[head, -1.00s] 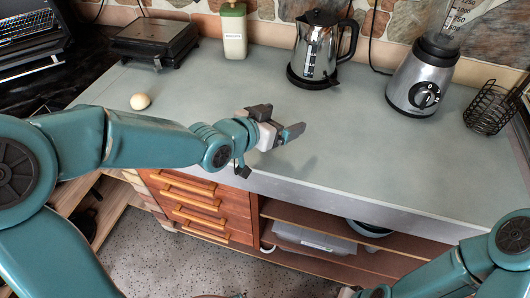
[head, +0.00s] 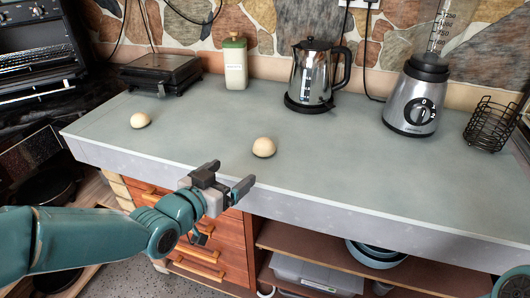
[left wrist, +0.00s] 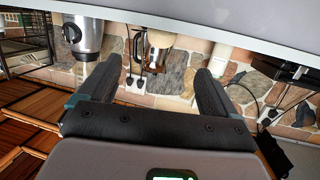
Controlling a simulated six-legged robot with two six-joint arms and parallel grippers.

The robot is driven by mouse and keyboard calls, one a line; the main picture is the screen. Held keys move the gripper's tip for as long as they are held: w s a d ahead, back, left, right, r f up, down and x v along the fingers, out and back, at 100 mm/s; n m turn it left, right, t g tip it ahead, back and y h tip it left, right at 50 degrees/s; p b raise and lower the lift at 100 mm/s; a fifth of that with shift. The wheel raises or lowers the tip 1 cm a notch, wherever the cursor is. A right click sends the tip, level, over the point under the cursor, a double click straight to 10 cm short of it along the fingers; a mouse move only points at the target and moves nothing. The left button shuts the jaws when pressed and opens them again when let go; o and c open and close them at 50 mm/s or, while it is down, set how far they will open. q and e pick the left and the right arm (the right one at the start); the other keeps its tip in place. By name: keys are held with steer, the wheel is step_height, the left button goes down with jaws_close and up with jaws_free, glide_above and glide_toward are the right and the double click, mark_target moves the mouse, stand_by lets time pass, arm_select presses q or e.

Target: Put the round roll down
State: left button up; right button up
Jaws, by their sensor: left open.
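A round, cream-coloured roll (head: 264,147) rests on the grey-green counter (head: 330,165), near its front edge. A second similar roll (head: 140,120) sits further left on the counter. My left gripper (head: 230,178) is open and empty, in front of the counter's edge, apart from and just to the lower left of the nearer roll. In the left wrist view both fingers (left wrist: 155,85) are spread with nothing between them. A cream round shape, likely the nearer roll (left wrist: 161,38), shows beyond them. My right gripper is out of view.
A black grill (head: 160,72), a pale green canister (head: 235,62), a steel kettle (head: 312,75), a blender (head: 415,97) and a black wire basket (head: 490,125) stand along the back. The counter's middle and right front are clear. Drawers and open shelves lie below.

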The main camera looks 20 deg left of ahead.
arm_select(q)
glide_toward(259, 151)
steer(key=x, duration=0.4)
steer(key=shift+w+f, duration=0.1)
steer(key=shift+f, duration=0.1)
steer(key=shift+w+d, duration=0.2)
steer(key=shift+w, duration=0.05)
steer(key=p+x, duration=0.1)
steer(key=x, duration=0.4)
steer(key=shift+w+a, duration=0.1)
steer(key=shift+w, duration=0.3)
steer(key=c, duration=1.2)
